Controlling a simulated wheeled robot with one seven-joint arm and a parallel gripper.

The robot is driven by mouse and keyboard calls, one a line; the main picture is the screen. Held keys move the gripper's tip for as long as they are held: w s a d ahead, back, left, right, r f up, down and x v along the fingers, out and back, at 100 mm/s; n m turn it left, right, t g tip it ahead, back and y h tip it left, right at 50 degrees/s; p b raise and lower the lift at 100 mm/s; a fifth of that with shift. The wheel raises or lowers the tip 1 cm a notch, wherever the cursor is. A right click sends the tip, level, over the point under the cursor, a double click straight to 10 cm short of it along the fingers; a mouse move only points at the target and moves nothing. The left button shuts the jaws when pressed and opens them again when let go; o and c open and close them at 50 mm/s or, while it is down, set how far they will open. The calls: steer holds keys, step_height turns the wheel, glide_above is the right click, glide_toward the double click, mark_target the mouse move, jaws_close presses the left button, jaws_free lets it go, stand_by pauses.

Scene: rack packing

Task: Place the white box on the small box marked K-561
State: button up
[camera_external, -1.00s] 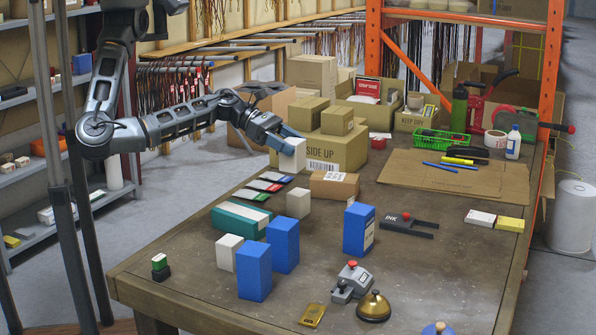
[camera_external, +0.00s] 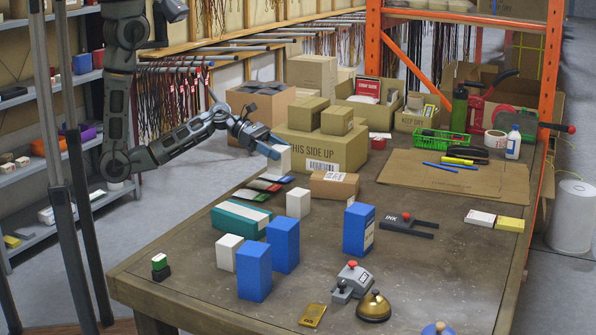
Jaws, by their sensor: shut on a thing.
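My gripper (camera_external: 269,148) is shut on a white box (camera_external: 279,160) and holds it in front of the left side of the large "THIS SIDE UP" carton (camera_external: 344,152). The box hangs above the table, over the coloured cards. A small brown box (camera_external: 333,188) sits on the table to the right of and below the held box, in front of the large carton. It has printing on its front, too small to read, so I cannot confirm K-561. Two other white boxes stand on the table, one (camera_external: 298,203) in the middle and one (camera_external: 229,253) beside the blue boxes.
Several coloured cards (camera_external: 262,186) lie under my gripper. A teal box (camera_external: 241,219) and blue boxes (camera_external: 360,229) stand nearer the front. Two small cartons (camera_external: 337,121) sit on the large carton. An ink pad (camera_external: 406,224) lies to the right.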

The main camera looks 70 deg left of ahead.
steer(key=w+d+r+b, duration=0.1)
steer(key=w+r, duration=0.3)
steer(key=r, duration=0.4)
steer(key=w+d+r, duration=0.1)
steer(key=w+r, duration=0.2)
steer(key=r, duration=0.5)
step_height(320, 180, down, 11)
steer(key=shift+w+a+f, duration=1.15)
steer(key=shift+a+f, duration=0.5)
steer(key=shift+f, duration=0.2)
steer(key=shift+w+a+f, duration=1.15)
steer(key=shift+a+f, duration=0.5)
steer(key=shift+f, duration=0.25)
steer(key=shift+w+a+f, duration=1.15)
steer(key=shift+a+f, duration=0.5)
steer(key=shift+f, duration=0.2)
steer(key=o, duration=1.2)
steer(key=shift+f, duration=0.1)
